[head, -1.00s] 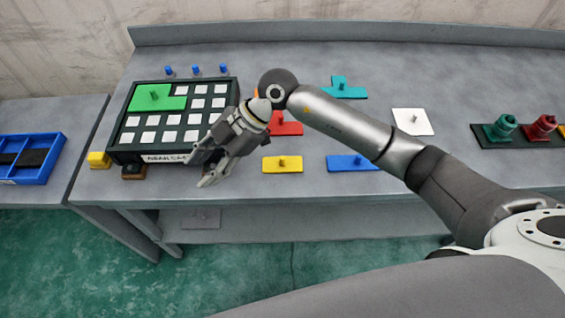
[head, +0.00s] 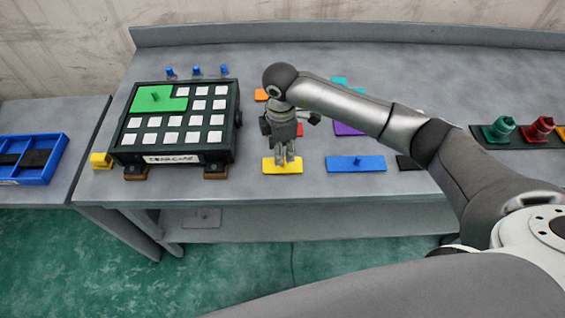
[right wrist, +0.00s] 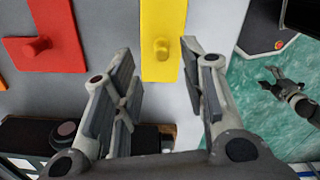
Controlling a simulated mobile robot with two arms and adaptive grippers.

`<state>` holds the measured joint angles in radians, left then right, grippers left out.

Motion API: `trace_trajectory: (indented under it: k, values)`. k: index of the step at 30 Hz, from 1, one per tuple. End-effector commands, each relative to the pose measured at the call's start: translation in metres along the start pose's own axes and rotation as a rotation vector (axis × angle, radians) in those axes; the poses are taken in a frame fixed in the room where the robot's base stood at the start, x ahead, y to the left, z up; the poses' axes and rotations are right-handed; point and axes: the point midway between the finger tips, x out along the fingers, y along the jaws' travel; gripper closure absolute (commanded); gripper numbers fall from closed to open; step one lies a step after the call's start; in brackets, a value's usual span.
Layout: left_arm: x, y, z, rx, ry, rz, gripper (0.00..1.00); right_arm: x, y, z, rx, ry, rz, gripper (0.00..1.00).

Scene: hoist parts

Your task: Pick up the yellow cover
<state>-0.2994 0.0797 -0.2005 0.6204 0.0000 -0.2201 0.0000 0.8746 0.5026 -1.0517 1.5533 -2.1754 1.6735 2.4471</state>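The yellow cover (head: 270,169) is a flat rectangular plate lying near the front edge of the table. Its upright knob shows in the right wrist view, where the yellow cover (right wrist: 163,22) lies just ahead of the fingers. My right gripper (head: 283,161) points down over the cover and hides part of it in the head view. In the right wrist view my right gripper (right wrist: 157,52) is open, with the knob in line with the gap and nothing held. My left gripper (right wrist: 270,80) shows small at the right of that view, over the floor, with its fingers apart.
A blue cover (head: 345,164) lies right of the yellow one. A red cover (right wrist: 40,55) lies beside it in the right wrist view. A dark box (head: 219,150) with white squares and a green piece (head: 170,104) stands left. A small yellow block (head: 100,160) sits beside the box.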

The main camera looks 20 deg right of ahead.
Motion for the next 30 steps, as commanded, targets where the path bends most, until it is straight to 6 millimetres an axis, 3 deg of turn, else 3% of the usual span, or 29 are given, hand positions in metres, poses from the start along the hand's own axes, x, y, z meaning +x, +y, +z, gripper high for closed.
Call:
trace_trajectory:
  k: [5,9,18,27,30]
  values:
    - [-0.017,-0.001,-0.001,0.000,-0.001,0.000,0.34,0.024,-0.003,0.003,0.001,-0.001,-0.006,0.61]
    - [-0.019,-0.001,-0.001,0.000,-0.001,-0.001,0.34,0.043,-0.003,0.003,0.000,0.000,-0.004,0.61]
    - [-0.018,-0.001,-0.001,0.000,-0.002,-0.001,0.34,0.048,-0.002,0.003,-0.001,0.001,-0.002,0.61]
    - [-0.018,-0.001,-0.001,0.000,-0.002,-0.001,0.34,0.048,-0.002,0.003,-0.001,0.001,-0.002,0.99]
    - [-0.018,-0.001,-0.001,0.000,-0.002,-0.001,0.34,0.048,-0.002,0.003,-0.001,0.001,-0.002,1.00]
